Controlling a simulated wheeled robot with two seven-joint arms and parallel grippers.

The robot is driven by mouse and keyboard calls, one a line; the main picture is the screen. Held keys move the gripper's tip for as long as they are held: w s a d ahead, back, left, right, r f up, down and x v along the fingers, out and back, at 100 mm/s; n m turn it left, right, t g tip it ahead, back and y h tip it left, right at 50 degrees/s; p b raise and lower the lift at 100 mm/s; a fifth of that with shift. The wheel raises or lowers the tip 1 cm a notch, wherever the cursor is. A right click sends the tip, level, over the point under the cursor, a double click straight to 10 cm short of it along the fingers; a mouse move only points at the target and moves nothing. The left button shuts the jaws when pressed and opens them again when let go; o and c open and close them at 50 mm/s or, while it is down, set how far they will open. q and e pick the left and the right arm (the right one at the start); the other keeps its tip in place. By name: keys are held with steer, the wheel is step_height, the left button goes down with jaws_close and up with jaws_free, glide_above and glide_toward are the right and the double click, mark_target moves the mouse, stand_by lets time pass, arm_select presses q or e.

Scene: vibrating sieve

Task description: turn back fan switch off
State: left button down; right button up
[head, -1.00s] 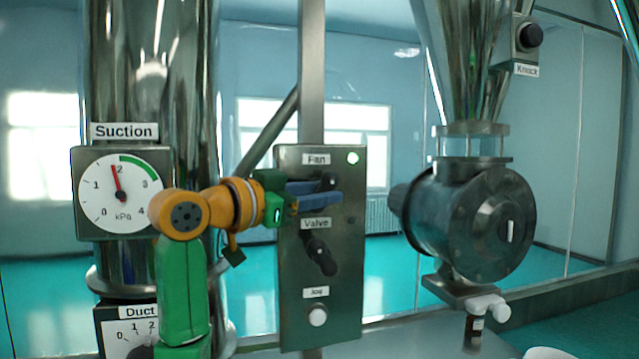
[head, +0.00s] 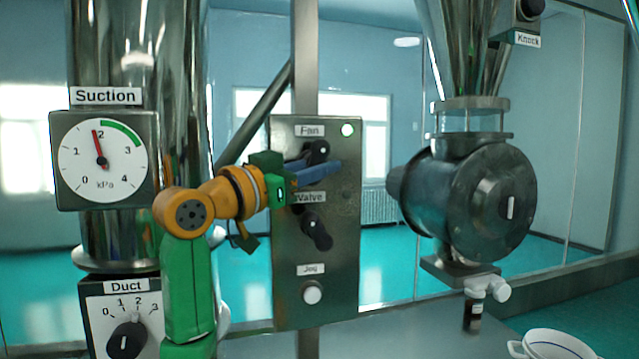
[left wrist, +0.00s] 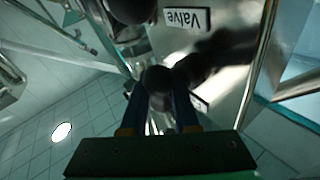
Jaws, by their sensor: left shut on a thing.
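The fan switch (head: 318,150) is a black knob under the "Fan" label at the top of a grey metal control panel (head: 340,250). A lit green-white lamp (head: 347,130) sits beside the label. My left gripper (head: 322,170), with blue fingers, reaches the panel from the left and is shut on the fan switch. The fingers partly hide it. In the left wrist view a dark knob (left wrist: 158,80) lies between the two fingertips (left wrist: 165,100). My right gripper is not in view.
The valve switch (head: 317,232) is just below the fingers, and the white jog button (head: 312,293) is lower. The suction gauge (head: 104,160) reads just under 2. A duct dial (head: 126,338) is below it. A rotary valve housing (head: 475,205) stands right of the panel.

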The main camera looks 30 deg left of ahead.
arm_select(q)
steer(key=n+t+b, duration=0.1)
steer(key=t+b, duration=0.1)
steer(key=f+n+t+y+b, duration=0.1)
steer(key=n+t+b, duration=0.1)
steer(key=b, duration=0.1)
steer(key=shift+w+d, duration=0.1)
steer(key=shift+d, duration=0.05)
steer(key=n+t+y+b, duration=0.1)
steer(key=n+t+y, duration=0.1)
steer(key=n, duration=0.1)
steer(key=shift+r, duration=0.2)
steer(key=shift+r+n+t+y+b, duration=0.15)
steer(key=shift+n+t+y+b, duration=0.25)
steer(key=shift+n+y, duration=0.7)
steer(key=shift+r+n+t+y+b, duration=0.1)
steer(key=shift+n+t+y+b, duration=0.3)
steer(key=shift+n+y, duration=1)
steer(key=shift+y, duration=0.1)
